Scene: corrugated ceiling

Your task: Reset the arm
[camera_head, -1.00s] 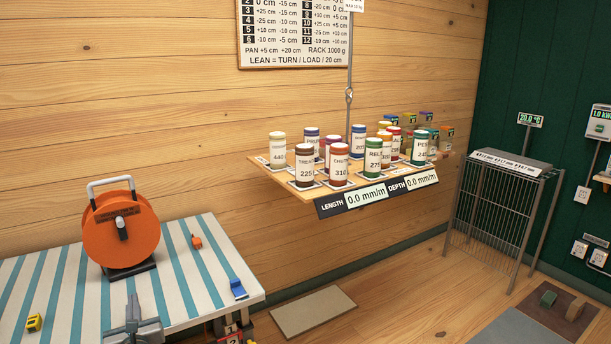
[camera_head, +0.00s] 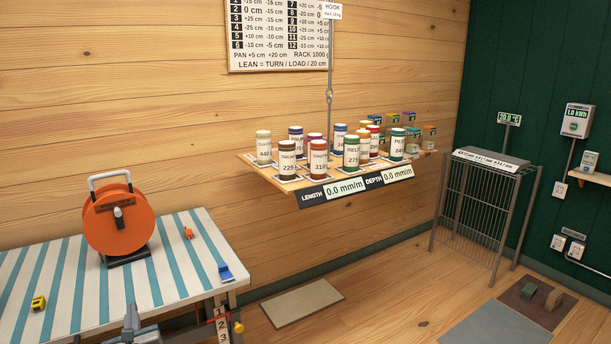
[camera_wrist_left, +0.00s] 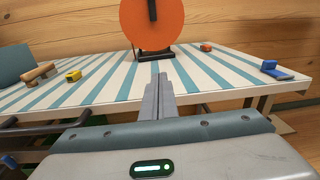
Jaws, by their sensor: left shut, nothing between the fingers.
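My left gripper (camera_head: 131,318) shows at the bottom edge of the head view, in front of the striped table's near edge. In the left wrist view its two grey fingers (camera_wrist_left: 158,97) are pressed together, with nothing between them. They point toward the orange reel (camera_wrist_left: 152,25) and overlap the table's near part in the picture; I cannot tell their height above it. Most of the left arm is out of the head view. My right gripper is in neither view.
The striped table (camera_head: 62,290) holds the orange reel (camera_head: 118,222), a yellow block (camera_head: 38,303), a blue block (camera_head: 225,271) and a small orange item (camera_head: 188,233). A hanging shelf (camera_head: 262,174) carries several labelled jars. A wire rack (camera_head: 480,215) stands right. Floor between is mostly clear.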

